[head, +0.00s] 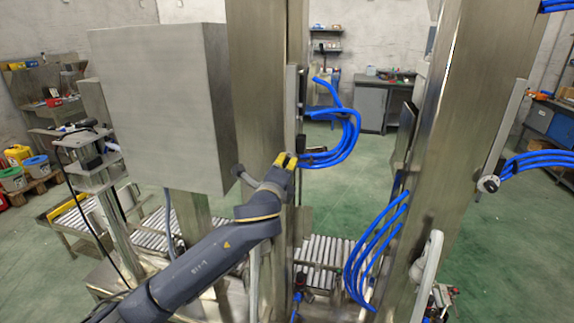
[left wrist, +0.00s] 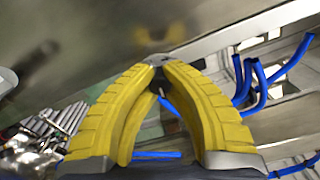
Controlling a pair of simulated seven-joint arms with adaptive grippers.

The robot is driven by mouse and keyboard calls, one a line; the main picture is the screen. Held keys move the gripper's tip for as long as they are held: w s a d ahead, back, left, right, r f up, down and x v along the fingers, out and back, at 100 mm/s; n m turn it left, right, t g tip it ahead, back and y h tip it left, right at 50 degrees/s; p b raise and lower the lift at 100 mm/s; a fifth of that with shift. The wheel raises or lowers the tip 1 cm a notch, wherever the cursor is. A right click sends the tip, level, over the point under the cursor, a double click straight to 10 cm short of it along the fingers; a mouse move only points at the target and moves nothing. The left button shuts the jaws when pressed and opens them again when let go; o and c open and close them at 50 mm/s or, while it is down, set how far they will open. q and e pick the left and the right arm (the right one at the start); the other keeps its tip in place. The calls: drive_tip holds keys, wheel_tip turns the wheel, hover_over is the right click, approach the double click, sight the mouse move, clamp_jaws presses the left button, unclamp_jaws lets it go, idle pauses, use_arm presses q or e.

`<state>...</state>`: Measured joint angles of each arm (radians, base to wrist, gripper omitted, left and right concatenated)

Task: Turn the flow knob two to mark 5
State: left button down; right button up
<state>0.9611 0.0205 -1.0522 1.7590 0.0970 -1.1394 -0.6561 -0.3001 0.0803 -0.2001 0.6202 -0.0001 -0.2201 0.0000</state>
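My left gripper (head: 287,158) reaches up to the edge of the left steel column, beside its blue hoses. In the left wrist view its yellow fingers (left wrist: 160,82) come together around a small dark and grey knob (left wrist: 157,76) close to the steel face. The fingertips hide most of this knob, and its marks cannot be read. I cannot tell its number from the frames. Another round knob (head: 488,184), pale with a dark centre, sits on the right column, with no gripper near it. My right gripper is not in view.
Blue hoses (head: 345,140) loop out right of my left gripper, and more hang lower down (head: 375,255). A large grey box (head: 160,105) stands left of the column. The right column (head: 455,130) and a white handle (head: 428,262) bound the right side. A roller conveyor (head: 325,250) runs below.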

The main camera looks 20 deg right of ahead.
use_arm(q)
drive_tip(key=shift+w+a+f, duration=0.1)
drive_tip(key=shift+w+a, duration=0.05)
drive_tip(key=c, duration=1.6)
unclamp_jaws()
drive_tip(key=o, duration=0.4)
drive_tip(key=shift+c, duration=0.2)
drive_tip(key=v, duration=1.2)
